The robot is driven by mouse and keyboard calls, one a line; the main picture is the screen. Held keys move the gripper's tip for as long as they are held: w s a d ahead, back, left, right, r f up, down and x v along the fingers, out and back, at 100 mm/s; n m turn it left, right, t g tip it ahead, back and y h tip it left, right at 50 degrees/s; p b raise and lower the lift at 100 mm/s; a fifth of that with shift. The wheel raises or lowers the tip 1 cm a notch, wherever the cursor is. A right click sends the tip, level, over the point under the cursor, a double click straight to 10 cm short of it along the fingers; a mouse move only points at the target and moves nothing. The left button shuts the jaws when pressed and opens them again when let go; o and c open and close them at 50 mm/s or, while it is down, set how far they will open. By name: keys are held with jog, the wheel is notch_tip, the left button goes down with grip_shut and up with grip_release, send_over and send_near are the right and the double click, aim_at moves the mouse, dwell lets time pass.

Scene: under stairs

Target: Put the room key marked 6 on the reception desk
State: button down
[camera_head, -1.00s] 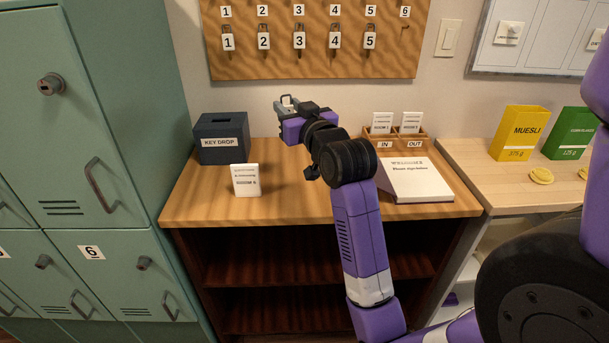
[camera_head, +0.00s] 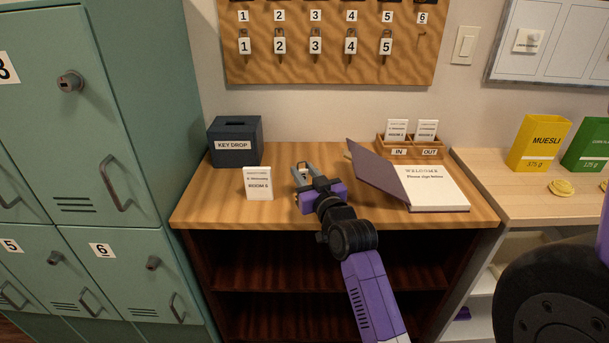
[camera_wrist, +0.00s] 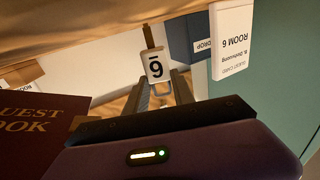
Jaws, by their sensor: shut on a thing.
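My gripper (camera_head: 304,171) is low over the middle of the reception desk (camera_head: 215,208). In the wrist view its fingers (camera_wrist: 160,90) are closed on the room key, whose white tag marked 6 (camera_wrist: 155,66) hangs at the fingertips with a brown key part beside it. In the head view the key is too small to make out clearly. I cannot tell whether the key touches the desk. On the key board (camera_head: 330,67), the hook under 6 (camera_head: 422,38) is empty; keys 1 to 5 hang there.
A dark key drop box (camera_head: 235,142) and a white Room 6 card (camera_head: 258,184) stand left of my gripper. The guest book (camera_head: 436,188) lies to the right, its maroon cover (camera_head: 380,175) raised. An IN/OUT tray (camera_head: 409,150) stands behind. The desk's left front is clear.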

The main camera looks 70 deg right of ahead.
jog(key=shift+f, duration=0.2)
jog(key=shift+f, duration=0.15)
jog(key=c, duration=1.1)
grip_release()
jog(key=shift+o, duration=0.2)
jog(key=shift+r, duration=0.2)
jog(key=b+v, duration=0.1)
jog(key=v, duration=1.1)
jog(key=shift+b, duration=0.35)
